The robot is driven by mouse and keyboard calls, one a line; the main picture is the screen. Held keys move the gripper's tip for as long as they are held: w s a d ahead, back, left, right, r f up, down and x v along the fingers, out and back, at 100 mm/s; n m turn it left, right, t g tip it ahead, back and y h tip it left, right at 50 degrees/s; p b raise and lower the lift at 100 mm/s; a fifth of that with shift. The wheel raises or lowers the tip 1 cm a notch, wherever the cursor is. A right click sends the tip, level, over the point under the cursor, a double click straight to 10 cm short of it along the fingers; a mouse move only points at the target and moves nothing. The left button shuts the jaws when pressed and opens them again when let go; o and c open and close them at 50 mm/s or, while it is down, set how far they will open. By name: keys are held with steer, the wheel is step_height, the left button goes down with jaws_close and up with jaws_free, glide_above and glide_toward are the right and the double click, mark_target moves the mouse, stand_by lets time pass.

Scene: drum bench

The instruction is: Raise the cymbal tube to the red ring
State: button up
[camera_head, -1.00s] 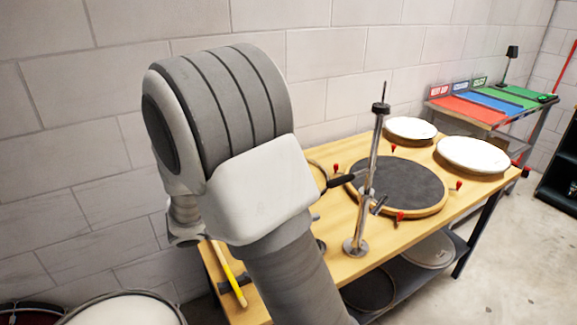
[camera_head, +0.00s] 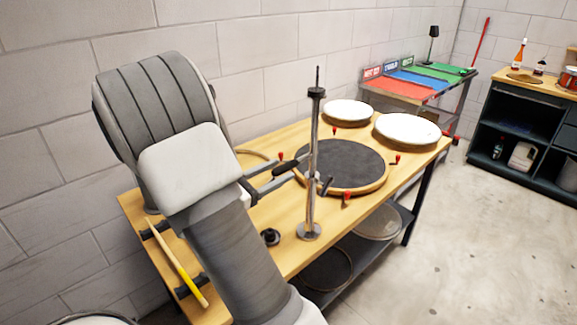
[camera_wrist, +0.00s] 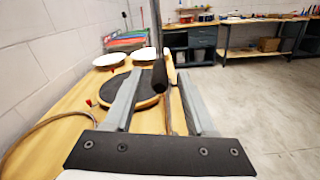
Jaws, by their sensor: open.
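The cymbal stand's metal tube (camera_head: 313,150) rises upright from a round base (camera_head: 309,231) on the wooden bench, with a black collar near its top. A lever with a black grip (camera_head: 286,168) sticks out from the tube toward my gripper. The grip also shows in the wrist view (camera_wrist: 159,74). My gripper (camera_head: 285,172) is open, its fingers on either side of the black grip. In the wrist view my gripper (camera_wrist: 157,88) shows the grip between the fingers, apparently not clamped. I cannot make out a red ring on the tube.
A dark round drum pad (camera_head: 342,163) with red-knobbed clamps lies behind the tube. Two white drumheads (camera_head: 405,129) lie farther back. A yellow stick (camera_head: 178,262) rests at the bench's left end. A black round piece (camera_head: 270,237) sits near the base.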

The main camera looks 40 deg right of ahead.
mark_target(288, 166)
steer(key=shift+w+d, duration=0.15)
steer(key=shift+d, duration=1.9)
jaws_close()
